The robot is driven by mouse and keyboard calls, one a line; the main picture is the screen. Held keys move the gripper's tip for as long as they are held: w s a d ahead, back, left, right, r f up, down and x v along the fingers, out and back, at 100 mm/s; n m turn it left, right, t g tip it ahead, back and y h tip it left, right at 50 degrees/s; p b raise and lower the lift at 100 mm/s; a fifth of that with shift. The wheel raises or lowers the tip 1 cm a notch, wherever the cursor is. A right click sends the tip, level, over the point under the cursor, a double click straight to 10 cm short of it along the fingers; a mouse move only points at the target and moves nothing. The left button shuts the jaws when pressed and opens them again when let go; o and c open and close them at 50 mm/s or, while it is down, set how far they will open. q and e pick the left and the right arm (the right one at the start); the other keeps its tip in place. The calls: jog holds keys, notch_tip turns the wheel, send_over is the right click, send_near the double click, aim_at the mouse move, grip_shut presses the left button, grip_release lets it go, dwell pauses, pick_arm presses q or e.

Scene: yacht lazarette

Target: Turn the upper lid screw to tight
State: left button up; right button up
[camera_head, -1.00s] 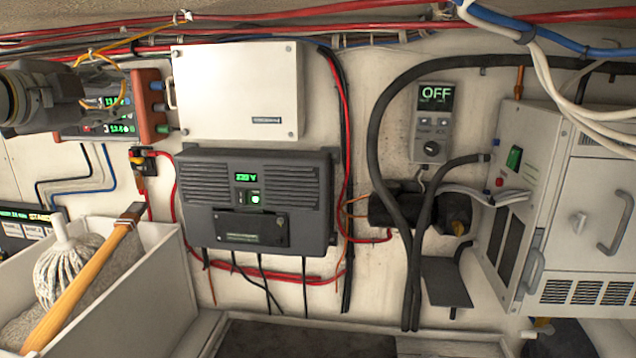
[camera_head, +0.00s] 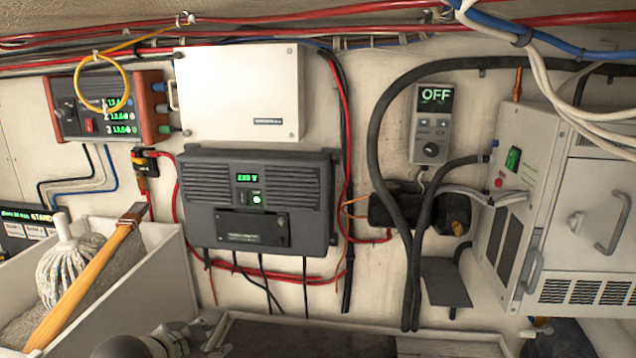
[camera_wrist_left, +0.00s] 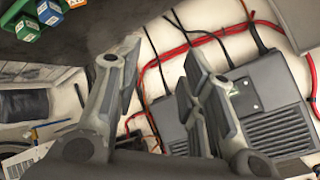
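A white box with a flat lid (camera_head: 235,95) is on the wall at upper centre-left in the head view. My left gripper (camera_head: 218,332) is at the bottom edge of the head view, well below the box and partly cut off. In the left wrist view its two fingers (camera_wrist_left: 160,62) stand apart with nothing between them. My right gripper is not in view.
A dark grey finned unit (camera_head: 255,170) with a green display is right below the white box. Red and black cables run beside both. A yellow cable loop (camera_head: 101,83) hangs at left. A bin (camera_head: 160,285) with a mop and wooden handle stands lower left.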

pick_arm(q)
jog(key=s+f+n+g+y, duration=0.1)
jog(key=s+f+n+g, duration=0.15)
jog(key=s+f, duration=0.55)
jog(key=s+f+n+g, duration=0.2)
jog(key=s+f+n, duration=0.25)
jog(key=s, duration=0.75)
jog(key=s+f+n+g+y, duration=0.1)
jog(key=s+f+n+g, duration=0.1)
jog(key=s+f, duration=0.65)
notch_tip(320, 180, down, 30)
jog(key=s+b, duration=0.1)
jog(key=b, duration=0.6)
jog(key=s+a+f+g+b, duration=0.1)
jog(key=s+f+b, duration=0.2)
jog(key=s+f, duration=0.6)
jog(key=s+a+f+g+b, duration=0.1)
jog(key=s+f+b, duration=0.3)
jog(key=f, duration=1.2)
jog(key=s+a, duration=0.1)
jog(key=s, duration=0.3)
jog(key=shift+s+m, duration=0.3)
jog(key=shift+s, duration=0.1)
jog(key=shift+f, duration=0.1)
